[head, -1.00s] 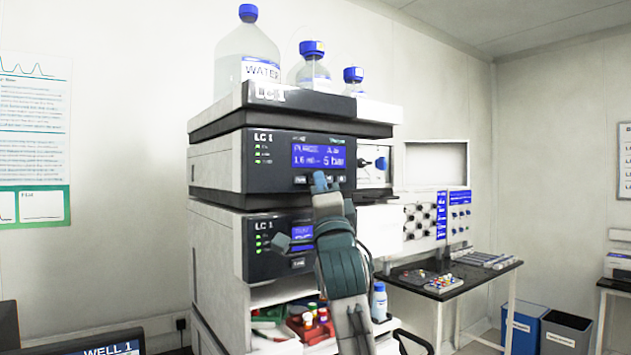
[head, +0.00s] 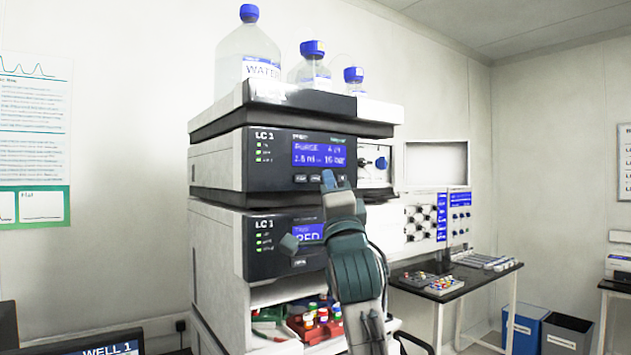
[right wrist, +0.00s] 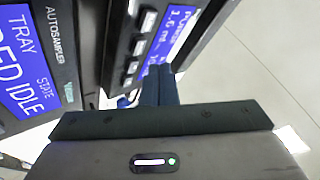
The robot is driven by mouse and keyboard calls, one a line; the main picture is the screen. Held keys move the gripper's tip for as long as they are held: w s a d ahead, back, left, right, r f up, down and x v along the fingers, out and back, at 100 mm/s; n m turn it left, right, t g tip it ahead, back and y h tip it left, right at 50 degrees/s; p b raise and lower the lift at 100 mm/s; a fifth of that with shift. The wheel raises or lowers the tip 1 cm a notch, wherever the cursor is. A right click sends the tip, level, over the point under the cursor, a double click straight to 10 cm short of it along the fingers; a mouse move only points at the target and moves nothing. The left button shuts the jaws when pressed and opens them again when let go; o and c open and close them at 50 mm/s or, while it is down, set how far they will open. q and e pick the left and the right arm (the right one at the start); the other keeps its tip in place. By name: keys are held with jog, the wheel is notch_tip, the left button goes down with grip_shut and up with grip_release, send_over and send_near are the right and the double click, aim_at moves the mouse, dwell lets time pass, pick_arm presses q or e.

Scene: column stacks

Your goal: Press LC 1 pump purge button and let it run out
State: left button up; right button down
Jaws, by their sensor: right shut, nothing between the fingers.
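The LC 1 pump module (head: 218,168) is the upper instrument in the stack. Its blue display (head: 318,154) reads PURGE above flow and bar figures. A row of small buttons (head: 308,179) sits below the display; it also shows in the right wrist view (right wrist: 138,47). Part of the row is hidden by my right gripper (head: 328,179). That gripper is shut and empty, its fingertips pointing up at the lower panel near the buttons. In the right wrist view the closed fingers (right wrist: 158,86) are beside the row; I cannot tell whether they touch. My left gripper is not in view.
Below is the autosampler with a TRAY display (head: 309,232) and an open bay of coloured-cap vials (head: 314,318). Solvent bottles (head: 247,60) stand on top of the stack. A dark bench (head: 410,284) with vial racks stands right, with bins beyond.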

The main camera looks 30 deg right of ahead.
jog(key=shift+y, duration=0.3)
jog(key=s, duration=0.4)
jog(key=shift+d+b, duration=0.15)
jog(key=shift+b, duration=0.25)
